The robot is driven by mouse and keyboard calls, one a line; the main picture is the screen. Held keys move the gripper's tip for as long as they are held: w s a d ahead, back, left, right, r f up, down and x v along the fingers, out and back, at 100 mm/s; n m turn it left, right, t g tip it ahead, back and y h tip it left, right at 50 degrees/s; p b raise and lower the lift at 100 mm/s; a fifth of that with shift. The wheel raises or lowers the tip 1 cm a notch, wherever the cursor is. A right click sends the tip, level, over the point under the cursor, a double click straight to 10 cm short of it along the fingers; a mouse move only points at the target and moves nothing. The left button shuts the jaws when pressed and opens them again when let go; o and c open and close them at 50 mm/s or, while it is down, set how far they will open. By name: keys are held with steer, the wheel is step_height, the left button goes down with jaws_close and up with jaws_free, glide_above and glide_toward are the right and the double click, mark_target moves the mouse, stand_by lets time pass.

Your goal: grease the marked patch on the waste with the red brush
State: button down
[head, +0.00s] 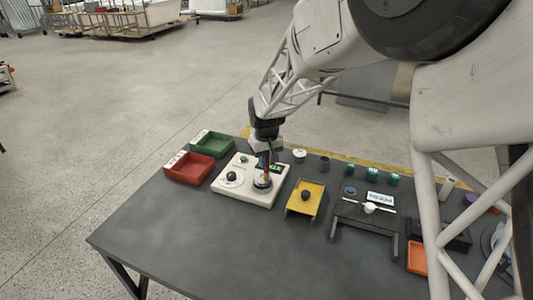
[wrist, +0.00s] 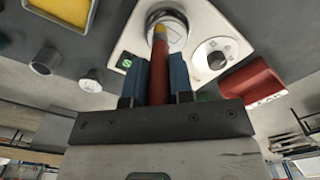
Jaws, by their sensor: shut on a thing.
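My gripper (head: 264,158) is over the white board (head: 235,191), shut on the red brush. In the wrist view, the brush's red handle (wrist: 159,78) stands between the two blue fingers of my gripper (wrist: 160,68). Its yellowish end reaches over a round metal disc (wrist: 176,37), seemingly the waste, set in the board. That disc also shows in the head view (head: 262,184), under the brush. I cannot tell whether the brush tip touches it. The marked patch cannot be made out.
On the same board, a black knob (head: 231,176) sits in a pale ring. A red tray (head: 188,171) and a green tray (head: 212,146) stand left. A yellow stand (head: 308,191) and a dark rack (head: 350,214) stand right. The table's front left is clear.

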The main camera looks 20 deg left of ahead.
steer(key=shift+a+f, duration=0.1)
steer(key=shift+a, duration=1.9)
steer(key=shift+d, duration=2.05)
steer(key=shift+r, duration=4)
steer(key=shift+f, duration=0.1)
